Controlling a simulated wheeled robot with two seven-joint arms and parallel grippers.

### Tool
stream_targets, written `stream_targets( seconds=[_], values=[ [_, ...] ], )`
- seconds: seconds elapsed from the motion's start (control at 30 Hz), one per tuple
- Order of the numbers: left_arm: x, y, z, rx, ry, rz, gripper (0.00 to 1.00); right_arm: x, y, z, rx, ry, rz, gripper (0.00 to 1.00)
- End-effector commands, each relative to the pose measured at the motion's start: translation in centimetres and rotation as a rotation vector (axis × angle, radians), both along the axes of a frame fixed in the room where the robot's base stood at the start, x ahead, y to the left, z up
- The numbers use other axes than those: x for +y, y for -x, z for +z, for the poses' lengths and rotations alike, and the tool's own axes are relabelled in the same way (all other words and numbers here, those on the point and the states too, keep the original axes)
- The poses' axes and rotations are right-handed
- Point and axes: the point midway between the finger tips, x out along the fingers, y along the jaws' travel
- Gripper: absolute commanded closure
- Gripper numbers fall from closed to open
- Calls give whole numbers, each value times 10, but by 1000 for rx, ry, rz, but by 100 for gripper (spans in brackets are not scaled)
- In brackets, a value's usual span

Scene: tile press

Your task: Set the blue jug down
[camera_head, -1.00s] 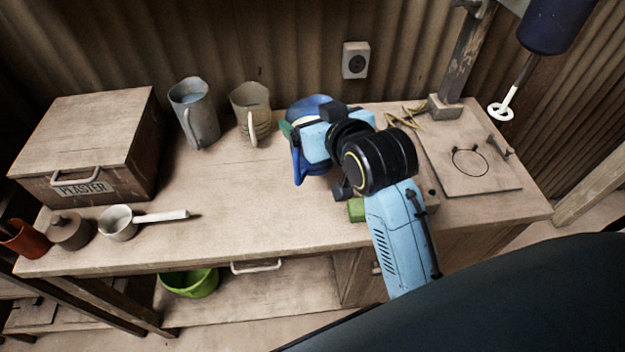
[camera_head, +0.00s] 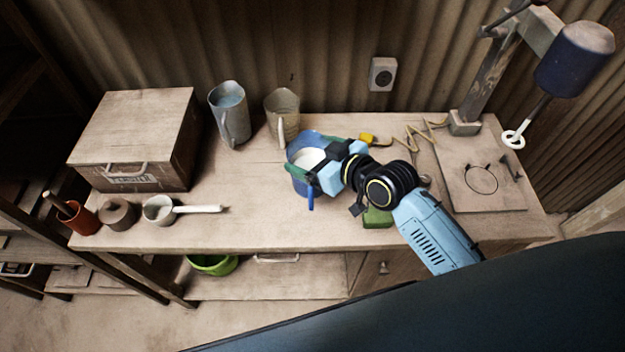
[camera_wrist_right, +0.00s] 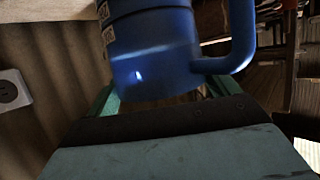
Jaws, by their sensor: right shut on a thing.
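The blue jug (camera_head: 298,178) is on the worktop side of the head view, just in front of the beige jug, with white contents showing in its mouth. My right gripper (camera_head: 320,166) is shut on it from the right. The jug also fills the top of the right wrist view (camera_wrist_right: 155,55), where it looks nearly upright between the fingers, its handle to the right. I cannot tell whether its base touches the worktop (camera_head: 245,205). My left gripper is not in view.
A grey jug (camera_head: 231,120) and a beige jug (camera_head: 283,122) stand behind. A plaster box (camera_head: 135,130), white ladle (camera_head: 160,209) and red pot (camera_head: 82,222) are left. A green block (camera_head: 378,217) and the press base (camera_head: 480,205) are right. The worktop's middle left is clear.

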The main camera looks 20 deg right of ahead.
Motion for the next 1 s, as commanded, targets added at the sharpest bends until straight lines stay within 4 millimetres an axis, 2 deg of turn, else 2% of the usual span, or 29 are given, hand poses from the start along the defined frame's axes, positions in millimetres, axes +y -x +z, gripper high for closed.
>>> stream_targets(
  seconds=[0.1, 0.27, 0.5, 0.97, 1.0],
  values=[
    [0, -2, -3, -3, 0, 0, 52, 0, -1, -19, -4, -4, -2, 78],
    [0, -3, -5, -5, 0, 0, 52, 0, -1, -31, -5, -3, -1, 78],
    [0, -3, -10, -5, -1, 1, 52, 0, -1, -62, -6, -3, -2, 78],
    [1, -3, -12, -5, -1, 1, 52, 0, -1, -69, -8, -1, -2, 78],
    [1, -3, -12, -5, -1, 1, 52, 0, 0, -71, -3, 1, -1, 9]
  ],
)
